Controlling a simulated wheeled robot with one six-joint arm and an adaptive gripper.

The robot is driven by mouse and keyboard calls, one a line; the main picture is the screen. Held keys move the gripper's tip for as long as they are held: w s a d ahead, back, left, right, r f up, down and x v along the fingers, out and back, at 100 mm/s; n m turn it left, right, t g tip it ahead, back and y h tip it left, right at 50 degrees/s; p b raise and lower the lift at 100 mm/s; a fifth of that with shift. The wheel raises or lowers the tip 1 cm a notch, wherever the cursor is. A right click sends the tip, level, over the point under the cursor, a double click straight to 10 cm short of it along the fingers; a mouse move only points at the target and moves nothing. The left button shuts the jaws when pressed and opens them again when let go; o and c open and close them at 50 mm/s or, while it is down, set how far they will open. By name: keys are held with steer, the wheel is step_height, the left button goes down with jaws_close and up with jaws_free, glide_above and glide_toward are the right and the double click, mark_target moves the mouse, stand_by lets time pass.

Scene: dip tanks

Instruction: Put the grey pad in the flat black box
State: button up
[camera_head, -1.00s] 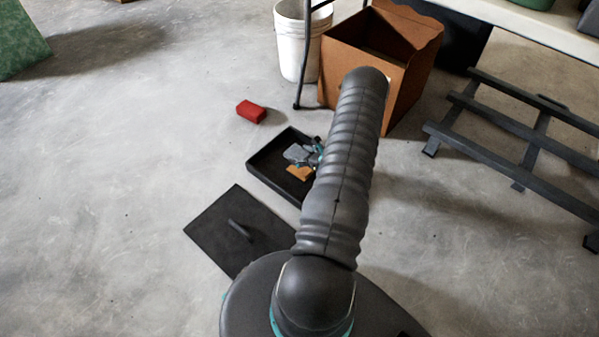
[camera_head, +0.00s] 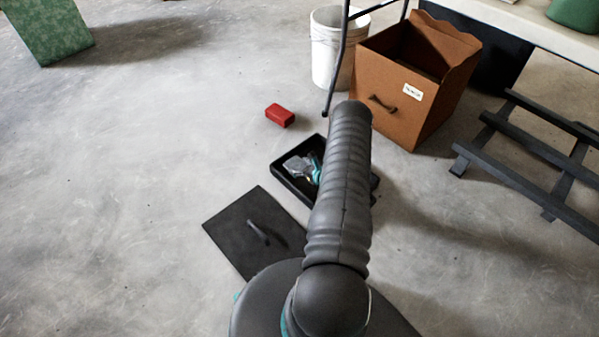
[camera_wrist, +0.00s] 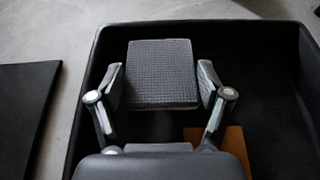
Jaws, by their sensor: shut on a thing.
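The grey pad (camera_wrist: 162,75) is a textured, roughly square block. My gripper (camera_wrist: 162,85) is shut on it, with a finger against its left and right sides. The pad is over or inside the flat black box (camera_wrist: 200,29); I cannot tell whether it touches the floor of the box. In the head view the pad (camera_head: 296,165) and my gripper (camera_head: 312,172) show within the outline of the black box (camera_head: 290,190), and my arm hides the right part of the box. An orange-brown piece (camera_wrist: 236,144) lies in the box, partly hidden by my gripper.
A black flat panel with a handle (camera_head: 235,235) lies left of the box. A red block (camera_head: 280,115) lies on the floor beyond it. A brown bin (camera_head: 395,95), a white bucket (camera_head: 328,60) and a dark rack (camera_head: 530,155) stand behind and right.

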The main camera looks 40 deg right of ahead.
steer(key=shift+f, duration=1.55)
steer(key=shift+f+b, duration=0.15)
steer(key=shift+b, duration=0.15)
steer(key=o, duration=0.8)
steer(key=shift+o, duration=0.2)
